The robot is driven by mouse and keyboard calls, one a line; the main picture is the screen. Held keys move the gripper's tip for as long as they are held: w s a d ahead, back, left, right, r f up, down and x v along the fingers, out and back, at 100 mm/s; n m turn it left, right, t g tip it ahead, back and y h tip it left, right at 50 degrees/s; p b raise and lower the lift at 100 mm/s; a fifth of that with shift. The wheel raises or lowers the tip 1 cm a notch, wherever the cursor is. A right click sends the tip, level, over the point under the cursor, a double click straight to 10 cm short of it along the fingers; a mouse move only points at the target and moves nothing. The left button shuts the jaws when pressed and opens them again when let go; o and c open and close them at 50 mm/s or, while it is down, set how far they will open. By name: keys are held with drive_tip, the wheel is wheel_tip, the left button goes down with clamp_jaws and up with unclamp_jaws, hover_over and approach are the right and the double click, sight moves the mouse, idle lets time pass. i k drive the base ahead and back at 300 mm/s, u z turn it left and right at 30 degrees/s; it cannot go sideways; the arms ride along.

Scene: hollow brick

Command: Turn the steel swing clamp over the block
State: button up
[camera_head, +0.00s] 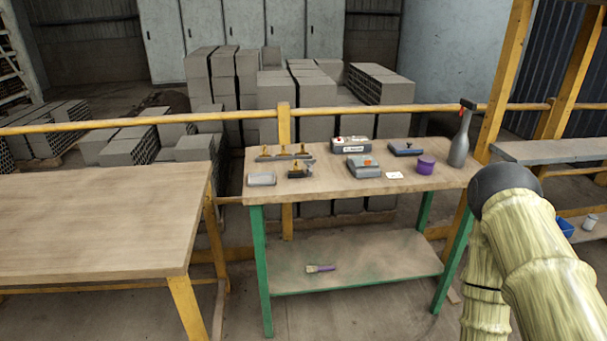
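The items on the green-legged workbench (345,188) are small, and I cannot tell for certain which is the steel swing clamp or its block. A flat dark-blue piece (406,149) with a small raised part on top lies at the back right of the bench. A grey block-like object (363,167) with an orange spot on top sits near the middle. A small dark fixture (299,170) with a brass-coloured part stands at the left. My arm shows at the right edge, but my gripper is out of view.
A bare wooden table (100,225) stands left.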

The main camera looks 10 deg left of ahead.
sight(309, 162)
drive_tip(key=u, duration=0.9)
drive_tip(key=i, duration=0.75)
